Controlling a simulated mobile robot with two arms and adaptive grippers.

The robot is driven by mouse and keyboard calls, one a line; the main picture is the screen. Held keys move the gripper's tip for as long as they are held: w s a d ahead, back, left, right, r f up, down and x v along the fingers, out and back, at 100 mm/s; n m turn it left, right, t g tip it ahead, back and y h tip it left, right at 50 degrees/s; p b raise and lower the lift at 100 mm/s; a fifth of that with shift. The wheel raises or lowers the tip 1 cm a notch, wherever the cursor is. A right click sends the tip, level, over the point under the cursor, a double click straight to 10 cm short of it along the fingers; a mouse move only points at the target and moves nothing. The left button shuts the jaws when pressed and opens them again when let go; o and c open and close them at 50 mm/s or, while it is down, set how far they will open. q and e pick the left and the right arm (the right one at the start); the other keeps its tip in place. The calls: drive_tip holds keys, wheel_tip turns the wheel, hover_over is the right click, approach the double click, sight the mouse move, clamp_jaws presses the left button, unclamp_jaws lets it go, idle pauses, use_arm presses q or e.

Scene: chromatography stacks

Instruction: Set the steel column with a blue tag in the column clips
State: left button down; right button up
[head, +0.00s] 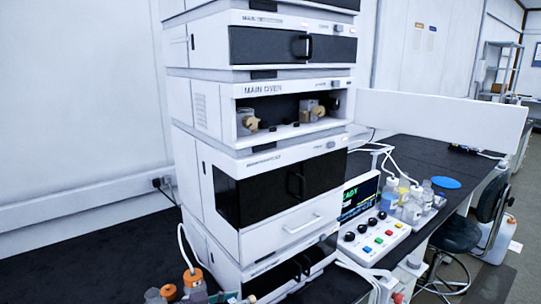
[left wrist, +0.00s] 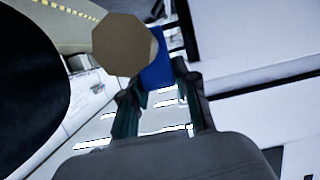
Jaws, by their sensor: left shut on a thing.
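In the left wrist view, my left gripper (left wrist: 156,82) is shut on a column with a blue tag (left wrist: 158,62). The column's tan, many-sided end fitting (left wrist: 124,45) faces the camera and hides most of its body. In the head view, the open compartment of the unit labelled main oven (head: 292,110) holds grey and tan fittings (head: 252,122) at its left and more (head: 317,112) at its right. I cannot make out the column clips there. Neither gripper shows in the head view.
The oven sits in a tall white stack (head: 290,225) on a black bench (head: 95,255). Right of it stand a control box (head: 372,238) with buttons and a tray of bottles (head: 412,210). Orange-capped bottles (head: 193,280) stand at the front left.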

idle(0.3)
use_arm(q)
drive_tip(key=s+a+r, duration=0.4)
drive_tip(key=s+a, duration=0.2)
drive_tip(key=s, duration=0.4)
drive_tip(key=s+a+r, duration=0.5)
drive_tip(key=s+a, duration=0.2)
drive_tip(key=s, duration=0.3)
drive_tip(key=shift+r, duration=0.25)
drive_tip(key=shift+s+f, duration=0.15)
